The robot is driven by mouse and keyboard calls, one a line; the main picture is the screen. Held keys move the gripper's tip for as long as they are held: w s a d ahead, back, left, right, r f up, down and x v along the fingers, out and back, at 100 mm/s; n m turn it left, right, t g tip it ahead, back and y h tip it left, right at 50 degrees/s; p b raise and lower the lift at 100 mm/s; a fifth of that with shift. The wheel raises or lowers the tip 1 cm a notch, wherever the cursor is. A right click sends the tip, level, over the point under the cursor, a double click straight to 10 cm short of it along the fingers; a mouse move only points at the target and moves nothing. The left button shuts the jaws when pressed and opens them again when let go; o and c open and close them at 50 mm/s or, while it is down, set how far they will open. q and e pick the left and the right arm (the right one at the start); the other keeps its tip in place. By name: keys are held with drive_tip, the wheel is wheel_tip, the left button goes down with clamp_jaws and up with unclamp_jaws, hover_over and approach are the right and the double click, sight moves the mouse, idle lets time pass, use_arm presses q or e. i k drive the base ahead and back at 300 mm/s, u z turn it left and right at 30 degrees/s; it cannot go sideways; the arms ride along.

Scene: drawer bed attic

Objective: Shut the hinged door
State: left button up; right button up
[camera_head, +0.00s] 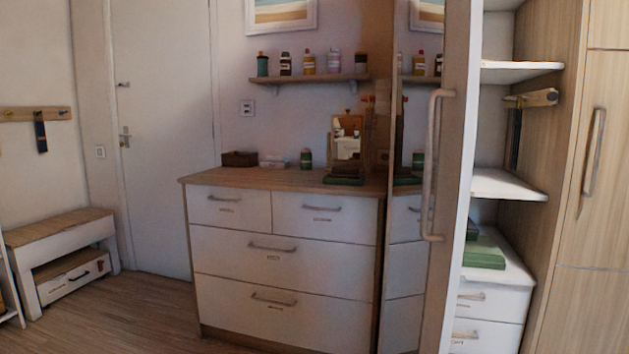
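A tall hinged door (460,150) with a mirrored face (405,270) and a long vertical bar handle (434,165) stands open right of centre. It is seen at a steep angle, and its mirror reflects the chest of drawers. To its right the cabinet interior is exposed, with white shelves (510,186) and small drawers (492,300). The top and bottom of the door are cut off by the picture. Neither of my grippers is in view.
A wide chest of drawers (285,248) stands left of the open door, its drawers closed. A closed wood-fronted cabinet door (590,150) is at the right. A white room door (165,130) is closed at the back. A bench (60,240) is far left; wood floor (130,315) lies clear.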

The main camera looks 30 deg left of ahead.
sight(438, 54)
drive_tip(key=u, duration=0.6)
drive_tip(key=i, duration=1)
